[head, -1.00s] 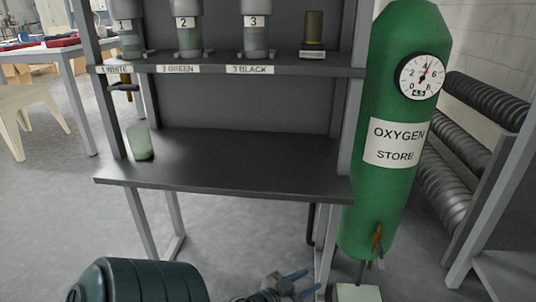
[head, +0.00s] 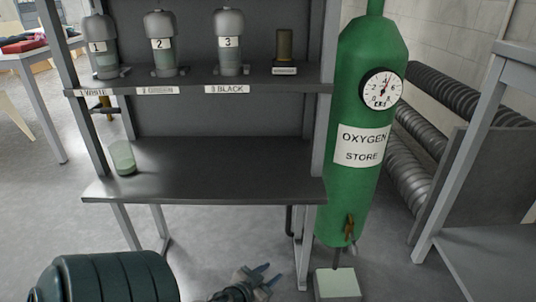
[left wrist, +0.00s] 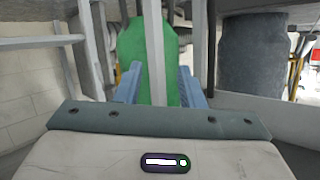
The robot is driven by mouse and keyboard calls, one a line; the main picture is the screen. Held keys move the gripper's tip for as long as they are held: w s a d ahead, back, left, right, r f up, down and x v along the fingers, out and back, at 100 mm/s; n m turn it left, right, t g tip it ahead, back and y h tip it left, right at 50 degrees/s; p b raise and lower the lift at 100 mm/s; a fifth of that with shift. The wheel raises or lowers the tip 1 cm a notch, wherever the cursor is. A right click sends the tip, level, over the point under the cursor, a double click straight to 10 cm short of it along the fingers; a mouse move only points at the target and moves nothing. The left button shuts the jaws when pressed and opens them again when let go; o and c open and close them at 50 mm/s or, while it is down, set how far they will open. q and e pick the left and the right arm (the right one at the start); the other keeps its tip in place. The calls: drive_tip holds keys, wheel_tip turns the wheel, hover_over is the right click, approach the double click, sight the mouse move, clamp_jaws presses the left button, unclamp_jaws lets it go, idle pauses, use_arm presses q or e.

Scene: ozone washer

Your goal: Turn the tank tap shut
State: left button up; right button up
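The tall green oxygen tank (head: 357,205) stands right of the rack, with a round gauge (head: 381,88) on its front. The tank tap (head: 350,228) is a small brass-orange lever at the tank's foot. My left gripper (head: 266,273) is low, left of the tap and apart from it. Its blue fingers are spread with nothing between them. In the left wrist view, my left gripper (left wrist: 160,86) shows two separated fingers, with a grey post and a green body, likely the tank (left wrist: 143,45), beyond them. My right gripper is out of view.
A grey leg of the rack (head: 302,250) stands between my left gripper and the tap. A pale block (head: 337,284) lies below the tank. The dark shelf (head: 215,172) holds a glass beaker (head: 122,158). A bench (head: 480,262) is at right.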

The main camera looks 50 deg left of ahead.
sight(353, 243)
use_arm(q)
clamp_jaws()
drive_tip(key=w+d+f+n+t+h+b, duration=0.45)
drive_tip(key=w+d+n+b, duration=0.25)
drive_tip(key=n, duration=0.5)
drive_tip(key=w+d+r+n+t+b, duration=0.1)
drive_tip(key=w+r+n+b, duration=0.1)
drive_tip(key=w, duration=0.5)
drive_tip(key=w+d+r+n+t+b, duration=0.1)
drive_tip(key=w+d+r+n+b, duration=0.1)
drive_tip(key=w, duration=0.5)
drive_tip(key=shift+w+d+r+n+b, duration=0.25)
drive_tip(key=shift+r+n+b, duration=0.3)
drive_tip(key=shift+n+b, duration=0.65)
